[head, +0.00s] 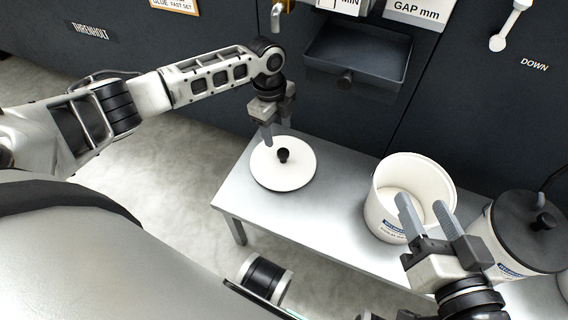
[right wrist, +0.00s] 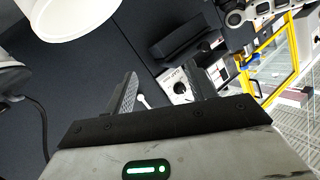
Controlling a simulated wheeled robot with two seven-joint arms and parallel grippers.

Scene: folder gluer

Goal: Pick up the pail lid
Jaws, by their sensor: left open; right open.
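The pail lid (head: 295,174) is a white disc with a black knob (head: 283,155) at its middle. It lies flat on the left part of the grey table in the head view. My left gripper (head: 275,135) is open and points down over the lid's far edge, just behind the knob; I cannot tell whether it touches the lid. The open white pail (head: 381,212) stands to the right of the lid; it also shows in the right wrist view (right wrist: 70,15). My right gripper (head: 428,218) is open and empty, in front of the pail and hiding part of it.
A second white pail with a black lid (head: 520,225) stands at the table's right end. The grey table (head: 330,215) is clear between lid and open pail. Behind it rises a dark machine front with a tray (head: 355,65), a brass spout (head: 278,15) and a white lever (head: 505,30).

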